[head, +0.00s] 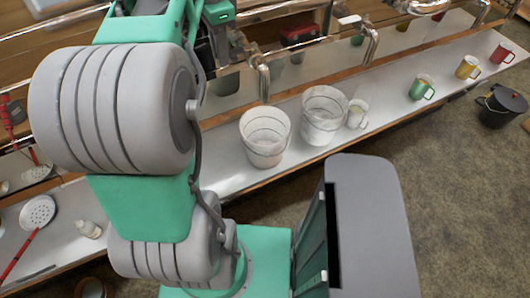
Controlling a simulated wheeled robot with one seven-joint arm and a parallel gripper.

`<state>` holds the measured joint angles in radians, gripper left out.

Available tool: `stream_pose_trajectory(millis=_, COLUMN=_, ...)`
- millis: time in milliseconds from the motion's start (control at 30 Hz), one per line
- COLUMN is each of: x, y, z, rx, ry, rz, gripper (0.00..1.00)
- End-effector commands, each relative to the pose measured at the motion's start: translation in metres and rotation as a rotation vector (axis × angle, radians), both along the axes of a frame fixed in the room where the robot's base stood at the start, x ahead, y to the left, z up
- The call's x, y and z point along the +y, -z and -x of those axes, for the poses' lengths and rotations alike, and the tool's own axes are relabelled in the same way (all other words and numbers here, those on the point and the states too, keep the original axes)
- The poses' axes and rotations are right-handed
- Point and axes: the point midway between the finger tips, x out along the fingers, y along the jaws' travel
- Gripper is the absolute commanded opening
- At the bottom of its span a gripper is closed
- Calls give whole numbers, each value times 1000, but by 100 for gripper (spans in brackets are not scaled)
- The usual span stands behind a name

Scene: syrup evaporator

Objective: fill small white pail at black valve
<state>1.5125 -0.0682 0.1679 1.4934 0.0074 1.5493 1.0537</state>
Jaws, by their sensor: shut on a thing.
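Two white pails with thin dark bands stand upright on the pale shelf. The left pail (265,153) stands below the end of a bent metal spout (263,78). The right pail (322,128) is just beside it, a little further back. Which is the smaller is hard to tell, and no liquid stream is clear. My gripper (232,50) is at the top, beside the pipework above the left spout. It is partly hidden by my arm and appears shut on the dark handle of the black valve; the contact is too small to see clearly.
A second spout (370,42) and a red object (299,34) are behind. A black bucket (502,107) sits far right. A skimmer (38,211) and small bottle (89,229) lie left.

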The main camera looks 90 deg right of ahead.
Motion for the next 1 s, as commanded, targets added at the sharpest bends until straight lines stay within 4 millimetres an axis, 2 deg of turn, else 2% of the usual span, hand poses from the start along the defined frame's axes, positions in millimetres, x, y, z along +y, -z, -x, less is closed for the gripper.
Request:
stream_pose_trajectory(millis=200, x=14, y=0, z=11, rx=-1, ry=-196, rz=1, gripper=0)
stream_pose_trajectory(millis=500, x=15, y=0, z=12, rx=0, ry=-226, rz=0, gripper=0)
stream_pose_trajectory(millis=767, x=27, y=0, z=28, rx=0, ry=-446, rz=1, gripper=0)
stream_pose_trajectory(millis=1000, x=28, y=0, z=28, rx=0, ry=-469, rz=1, gripper=0)
